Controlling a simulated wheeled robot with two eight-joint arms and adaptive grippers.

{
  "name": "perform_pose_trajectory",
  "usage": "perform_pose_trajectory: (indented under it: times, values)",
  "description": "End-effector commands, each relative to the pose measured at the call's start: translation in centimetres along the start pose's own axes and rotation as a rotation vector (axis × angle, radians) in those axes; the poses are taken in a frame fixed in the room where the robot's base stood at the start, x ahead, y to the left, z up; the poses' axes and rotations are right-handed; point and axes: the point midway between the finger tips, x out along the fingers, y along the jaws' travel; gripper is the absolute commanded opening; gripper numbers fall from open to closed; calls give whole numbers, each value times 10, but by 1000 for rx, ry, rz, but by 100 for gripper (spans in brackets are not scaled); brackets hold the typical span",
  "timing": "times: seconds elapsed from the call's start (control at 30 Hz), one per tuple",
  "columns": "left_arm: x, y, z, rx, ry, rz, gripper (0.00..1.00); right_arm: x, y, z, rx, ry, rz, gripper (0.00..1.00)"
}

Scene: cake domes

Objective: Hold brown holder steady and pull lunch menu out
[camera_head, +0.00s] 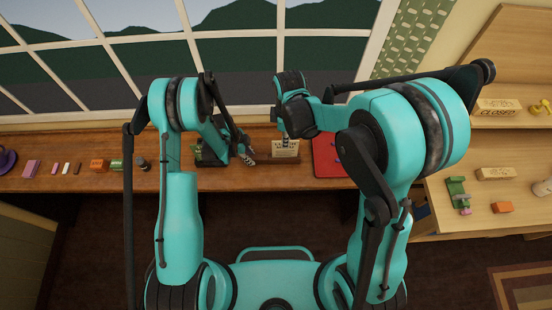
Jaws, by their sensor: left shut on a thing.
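The lunch menu (286,151) is a small cream card with dark lettering, standing upright at the brown holder (263,158) on the wooden counter by the window. My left gripper (249,158) is at the left end of the holder and shut on it. My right gripper (285,141) comes down from above, with its dark fingers at the top middle of the menu. The fingers are too small and dark to show whether they grip the card. The card's lower edge still appears to be at the holder.
A red tray (323,166) lies right of the holder, partly behind my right arm. A green object (208,154) stands behind my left arm. Several small coloured items line the counter's left. A CLOSED sign (496,113) and other items sit on wooden shelves at the right.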

Motion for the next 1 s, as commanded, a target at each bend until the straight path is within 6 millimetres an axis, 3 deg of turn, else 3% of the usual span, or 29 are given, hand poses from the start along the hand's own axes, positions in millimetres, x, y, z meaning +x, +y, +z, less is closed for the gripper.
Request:
perform_pose_trajectory:
  times: [0.6,1.0]
  values:
    - [0,0,0,0,0,0,0,76,0,0,2,0,0,17]
    - [0,0,0,0,0,0,0,88,0,0,2,0,0,17]
